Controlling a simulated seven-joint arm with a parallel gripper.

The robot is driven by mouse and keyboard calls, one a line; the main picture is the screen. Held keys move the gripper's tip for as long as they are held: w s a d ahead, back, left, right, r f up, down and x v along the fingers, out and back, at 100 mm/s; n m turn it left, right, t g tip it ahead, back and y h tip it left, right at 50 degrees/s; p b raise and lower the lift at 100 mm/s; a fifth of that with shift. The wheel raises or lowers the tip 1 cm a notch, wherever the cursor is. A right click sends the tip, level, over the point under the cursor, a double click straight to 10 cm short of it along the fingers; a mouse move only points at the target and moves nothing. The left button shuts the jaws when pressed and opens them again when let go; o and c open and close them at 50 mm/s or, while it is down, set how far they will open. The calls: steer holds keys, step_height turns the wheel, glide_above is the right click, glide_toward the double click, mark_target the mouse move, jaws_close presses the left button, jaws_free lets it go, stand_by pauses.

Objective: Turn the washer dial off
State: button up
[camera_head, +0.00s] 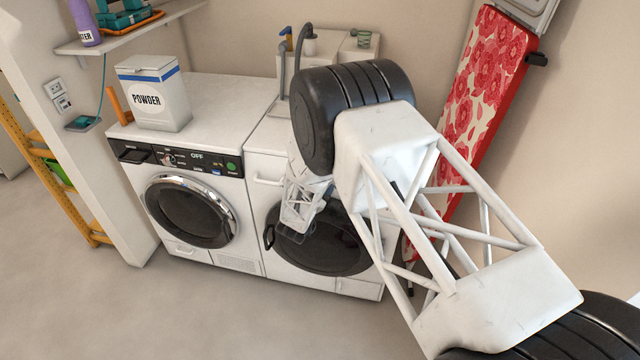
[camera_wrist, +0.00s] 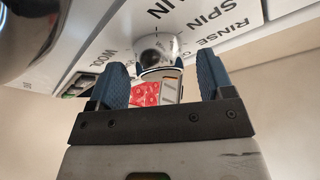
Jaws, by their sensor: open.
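In the wrist view, my gripper (camera_wrist: 160,78) is open, with its two blue fingers spread apart. A rounded silver-and-white knob (camera_wrist: 158,52), apparently the dial, shows beyond and between the fingertips. I see no clear contact with it. Beside it, a white panel (camera_wrist: 112,52) carries black labels including SPIN, RINSE and WOOL. In the head view, my arm covers most of the upper front of the right-hand white machine (camera_head: 265,140), so this dial is hidden there. The left-hand machine (camera_head: 205,259) has a black panel reading OFF and a small dial (camera_head: 168,160).
A powder box (camera_head: 155,95) stands on the left machine. A red flowered ironing board (camera_head: 480,100) leans at the right wall. A shelf (camera_head: 130,32) with a purple bottle (camera_head: 84,22) is at upper left. A shiny dark rounded part (camera_wrist: 28,35) fills the wrist view's upper-left corner.

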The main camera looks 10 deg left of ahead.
steer(key=shift+s, duration=0.1)
steer(key=v, duration=0.7)
steer(key=shift+s, duration=0.25)
stand_by(0.4)
steer(key=w+d+r+n+g+y, duration=0.25)
steer(key=d+r, duration=0.35)
steer(key=r, duration=0.5)
steer(key=w+d+r+n+g+y, duration=0.15)
steer(key=d+r+g+y, duration=0.35)
steer(key=r, duration=0.7)
steer(key=s+d+r+n+g, duration=0.2)
steer(key=s+d+r, duration=0.4)
steer(key=s+d, duration=0.4)
steer(key=s+d+r+n+g, duration=0.25)
steer(key=s+d+r, duration=0.55)
steer(key=s, duration=0.4)
steer(key=s+d+g+h, duration=0.1)
steer(key=s+d, duration=0.4)
steer(key=s, duration=0.6)
steer(key=s+d+g+h, duration=0.2)
steer(key=s+d+g, duration=0.2)
steer(key=s, duration=0.7)
steer(key=shift+d+n, duration=0.35)
steer(key=shift+d, duration=0.7)
